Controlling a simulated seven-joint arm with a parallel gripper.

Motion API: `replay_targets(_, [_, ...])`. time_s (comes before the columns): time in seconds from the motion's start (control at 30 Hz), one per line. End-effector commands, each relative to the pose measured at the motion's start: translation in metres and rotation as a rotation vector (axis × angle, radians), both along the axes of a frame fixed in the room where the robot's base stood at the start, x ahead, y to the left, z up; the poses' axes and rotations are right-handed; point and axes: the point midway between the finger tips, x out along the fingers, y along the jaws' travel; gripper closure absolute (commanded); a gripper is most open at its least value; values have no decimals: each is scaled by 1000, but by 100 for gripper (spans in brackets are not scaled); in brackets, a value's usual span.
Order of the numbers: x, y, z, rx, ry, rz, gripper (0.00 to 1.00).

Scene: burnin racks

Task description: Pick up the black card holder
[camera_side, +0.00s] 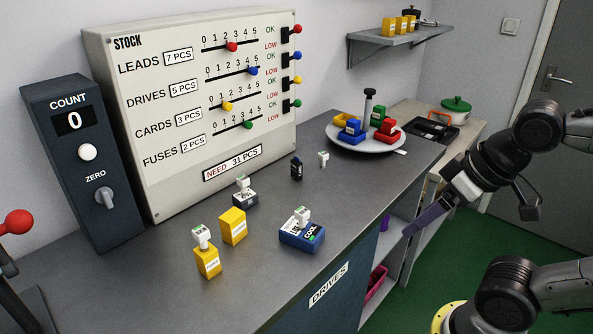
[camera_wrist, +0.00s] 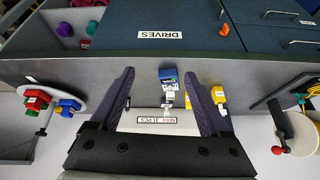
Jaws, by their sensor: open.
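A small black box with a white front label and a white, green-marked piece on top, which I take for the black card holder (camera_side: 245,199), stands on the grey counter behind the yellow blocks in the side view. A smaller dark upright item (camera_side: 296,170) stands right of it. My gripper (camera_side: 428,214) is beyond the counter's front edge at right, well apart from both. In the wrist view my gripper (camera_wrist: 159,74) is open and empty, its two dark fingers spread wide. The black box is small and hard to make out there, near the right finger.
A blue box (camera_side: 301,235) and yellow blocks (camera_side: 208,262) (camera_side: 232,226) stand nearby. A round tray (camera_side: 340,143) with coloured blocks stands at the back right. The stock panel (camera_side: 125,70) and count box (camera_side: 60,150) line the back.

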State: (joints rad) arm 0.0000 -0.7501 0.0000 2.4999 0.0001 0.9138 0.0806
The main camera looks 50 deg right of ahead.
Motion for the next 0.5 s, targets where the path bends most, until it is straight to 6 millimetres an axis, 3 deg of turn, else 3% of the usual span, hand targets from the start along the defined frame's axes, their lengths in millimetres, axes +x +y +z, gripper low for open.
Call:
replay_targets(0.07, [-2, 0, 3, 38, 11, -73, 20])
replay_targets(0.17, [5, 0, 29, 104, -14, -197, 20])
replay_targets(0.37, [41, -2, 87, 232, -14, -453, 20])
replay_targets(0.5, [80, -7, 123, 311, 5, -635, 20])
